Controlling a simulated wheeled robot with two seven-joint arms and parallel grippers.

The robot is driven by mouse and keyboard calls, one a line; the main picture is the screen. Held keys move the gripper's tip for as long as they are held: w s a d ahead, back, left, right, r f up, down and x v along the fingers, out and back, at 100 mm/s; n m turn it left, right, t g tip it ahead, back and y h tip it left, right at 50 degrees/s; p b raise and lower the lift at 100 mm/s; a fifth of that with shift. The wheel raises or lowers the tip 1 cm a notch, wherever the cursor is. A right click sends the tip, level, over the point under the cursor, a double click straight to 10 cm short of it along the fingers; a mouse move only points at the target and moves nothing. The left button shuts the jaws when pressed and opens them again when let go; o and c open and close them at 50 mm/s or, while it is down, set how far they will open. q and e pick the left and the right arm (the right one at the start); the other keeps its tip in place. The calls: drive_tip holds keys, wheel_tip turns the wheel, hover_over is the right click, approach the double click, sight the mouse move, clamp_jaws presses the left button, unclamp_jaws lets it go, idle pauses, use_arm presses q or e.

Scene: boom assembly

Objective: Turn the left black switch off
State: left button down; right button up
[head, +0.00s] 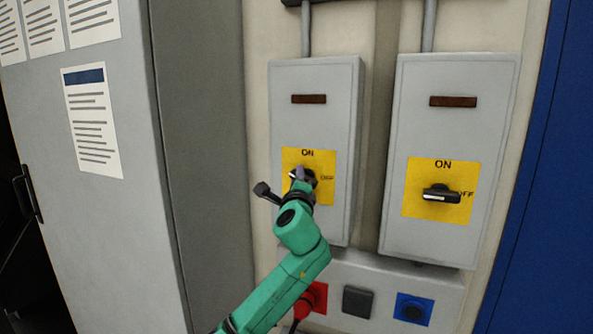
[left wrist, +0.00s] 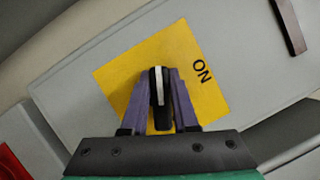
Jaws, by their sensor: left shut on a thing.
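The left black switch (head: 311,178) sits on a yellow plate (head: 323,160) with ON above and OFF to the right, on the left grey box (head: 292,76). My left gripper (head: 302,176) covers part of it in the head view. In the left wrist view, the purple fingers of this gripper (left wrist: 161,88) are shut on the switch handle (left wrist: 158,78), one on each side. Its white stripe shows, and the handle is tilted relative to the plate's sides. The OFF mark is hidden there. My right gripper is in neither view.
A second grey box (head: 455,75) at the right has a black switch (head: 441,194) lying level on its yellow plate. Below are a red unit (head: 318,294), a black square (head: 357,301) and a blue socket (head: 412,308). A grey cabinet (head: 105,215) stands at the left.

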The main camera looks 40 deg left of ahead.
use_arm(q)
drive_tip(key=n+p, duration=0.1)
drive_tip(key=n, duration=0.1)
drive_tip(key=f+n+g+h+p, duration=0.1)
drive_tip(key=n, duration=0.1)
drive_tip(key=shift+w+d+n+g, duration=0.15)
drive_tip(key=shift+n+g, duration=0.15)
drive_tip(key=shift+n, duration=0.1)
drive_tip(key=shift+r, duration=0.1)
drive_tip(key=c, duration=0.8)
unclamp_jaws()
drive_tip(key=shift+c, duration=0.2)
drive_tip(key=shift+o, duration=0.8)
drive_tip(key=shift+w, duration=0.15)
drive_tip(key=shift+w+d, duration=0.2)
drive_tip(key=shift+w, duration=0.05)
drive_tip(key=shift+s, duration=0.35)
drive_tip(key=b+v, duration=0.3)
drive_tip(key=v, duration=1.1)
drive_tip(key=shift+d, duration=0.25)
